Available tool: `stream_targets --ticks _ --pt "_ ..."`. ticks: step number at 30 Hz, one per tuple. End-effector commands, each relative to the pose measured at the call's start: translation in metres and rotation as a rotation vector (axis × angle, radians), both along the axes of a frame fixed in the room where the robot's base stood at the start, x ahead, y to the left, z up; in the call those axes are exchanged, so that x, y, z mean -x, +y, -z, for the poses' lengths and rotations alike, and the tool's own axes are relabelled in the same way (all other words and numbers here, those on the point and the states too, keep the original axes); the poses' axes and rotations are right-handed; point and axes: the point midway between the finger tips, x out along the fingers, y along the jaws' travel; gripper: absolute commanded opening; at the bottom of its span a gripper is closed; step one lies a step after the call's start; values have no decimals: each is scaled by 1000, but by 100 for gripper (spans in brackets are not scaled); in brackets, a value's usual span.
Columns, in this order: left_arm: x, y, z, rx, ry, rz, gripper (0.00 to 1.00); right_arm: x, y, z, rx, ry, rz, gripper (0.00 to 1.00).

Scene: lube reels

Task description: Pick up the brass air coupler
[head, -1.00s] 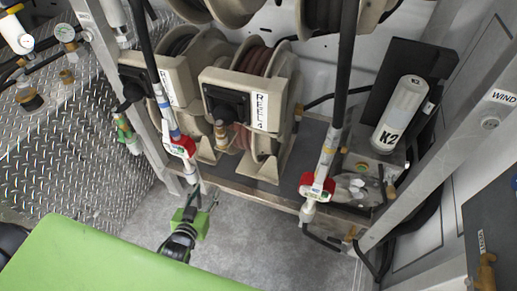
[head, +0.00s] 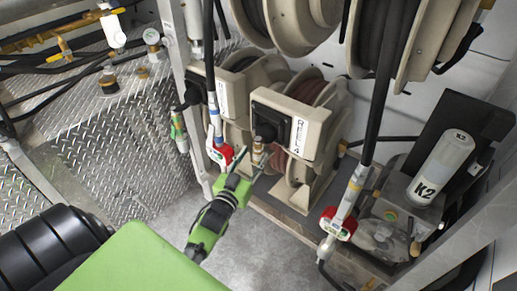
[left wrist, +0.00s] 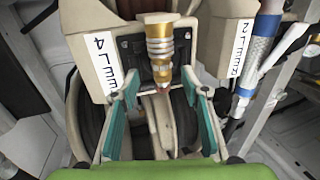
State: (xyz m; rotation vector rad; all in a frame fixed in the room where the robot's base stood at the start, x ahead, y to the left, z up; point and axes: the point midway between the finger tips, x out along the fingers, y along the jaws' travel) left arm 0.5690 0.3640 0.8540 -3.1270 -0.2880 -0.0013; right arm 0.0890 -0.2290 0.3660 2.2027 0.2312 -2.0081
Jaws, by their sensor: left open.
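The brass air coupler (head: 257,150) hangs below the black outlet block of the reel marked REEL 4 (head: 299,137). In the left wrist view the brass coupler (left wrist: 160,48) points down toward me, a banded brass fitting with a narrower pale tip. My left gripper (head: 247,164), green with dark parts, is just below and in front of it. In the left wrist view its open teal-lined fingers (left wrist: 160,88) stand on either side of the coupler's lower end, with clear gaps. Nothing is held. My right gripper is not in view.
A hose with a red-and-white nozzle (head: 219,153) hangs close to the left of my gripper. Another red-handled nozzle (head: 338,223) hangs to the right. A K2 canister (head: 440,168) stands at the right. Open floor (head: 262,250) lies below.

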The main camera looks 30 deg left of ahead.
Motion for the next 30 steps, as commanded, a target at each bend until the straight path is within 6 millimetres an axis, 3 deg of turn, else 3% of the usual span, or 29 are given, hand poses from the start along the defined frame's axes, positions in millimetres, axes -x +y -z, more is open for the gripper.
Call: stream_targets --ticks 12,20,21,26,30 --pt "-48 11 -1 0 1 0 42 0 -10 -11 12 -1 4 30" --pt "-52 12 0 0 1 1 42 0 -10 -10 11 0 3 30" --pt "-52 12 0 0 1 1 39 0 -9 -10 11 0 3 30" --pt "-52 12 0 0 1 1 0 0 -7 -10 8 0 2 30" --pt "-52 12 -1 0 -1 1 0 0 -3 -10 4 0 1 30"
